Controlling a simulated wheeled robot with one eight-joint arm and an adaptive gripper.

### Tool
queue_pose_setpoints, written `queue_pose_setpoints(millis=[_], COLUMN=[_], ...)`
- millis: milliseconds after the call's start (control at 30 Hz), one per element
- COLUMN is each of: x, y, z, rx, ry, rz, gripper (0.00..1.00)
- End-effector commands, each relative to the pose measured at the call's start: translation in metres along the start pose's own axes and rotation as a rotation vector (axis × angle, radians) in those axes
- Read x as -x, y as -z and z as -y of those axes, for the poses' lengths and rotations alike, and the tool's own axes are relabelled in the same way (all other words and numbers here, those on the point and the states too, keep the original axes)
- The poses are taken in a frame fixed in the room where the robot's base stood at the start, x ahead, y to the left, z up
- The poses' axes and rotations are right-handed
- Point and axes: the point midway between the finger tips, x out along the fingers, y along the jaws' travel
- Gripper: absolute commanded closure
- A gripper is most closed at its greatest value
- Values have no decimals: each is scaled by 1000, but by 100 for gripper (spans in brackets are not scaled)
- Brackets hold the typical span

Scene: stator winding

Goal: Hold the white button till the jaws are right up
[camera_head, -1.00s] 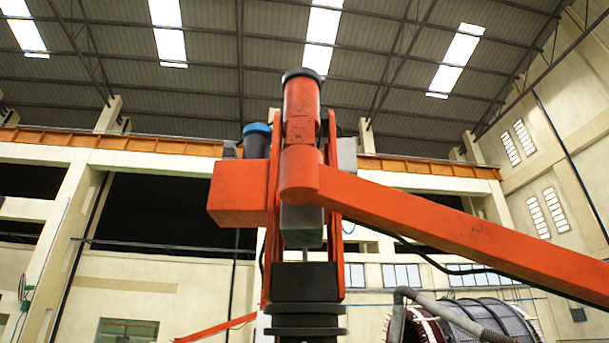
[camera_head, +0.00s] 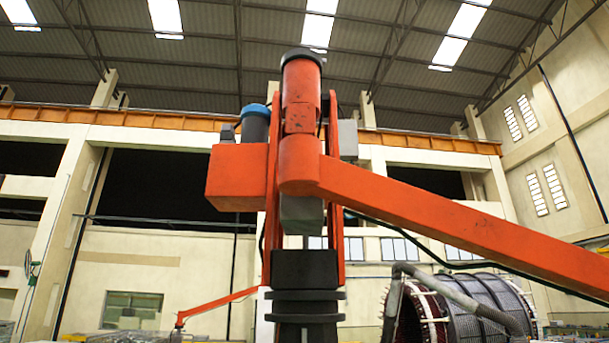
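No white button and no jaws can be made out in the head view. My gripper is not in view, so its state does not show. A large orange column with a boom (camera_head: 430,221) stands in the middle of the view. The boom slopes down and out of the right edge. Its lower part is a black ringed post (camera_head: 305,297), cut off by the bottom edge. I cannot tell whether it carries any jaws.
A large ringed cylinder (camera_head: 475,303), like a stator, lies at the lower right, with a grey pipe in front. A thinner orange arm (camera_head: 215,304) stands far back at lower left. Walls and roof fill the rest; the floor is hidden.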

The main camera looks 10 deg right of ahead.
Motion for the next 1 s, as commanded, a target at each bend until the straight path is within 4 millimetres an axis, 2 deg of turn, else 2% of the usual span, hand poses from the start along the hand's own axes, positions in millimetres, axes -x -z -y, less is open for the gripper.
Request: queue_pose_setpoints(millis=[33, 167, 200, 1000], x=[0, 0, 0, 0], y=[0, 0, 0, 0], z=[0, 0, 0, 0], rx=[0, 0, 0, 0], ry=[0, 0, 0, 0], rz=[0, 0, 0, 0], gripper=[69, 99, 100, 100])
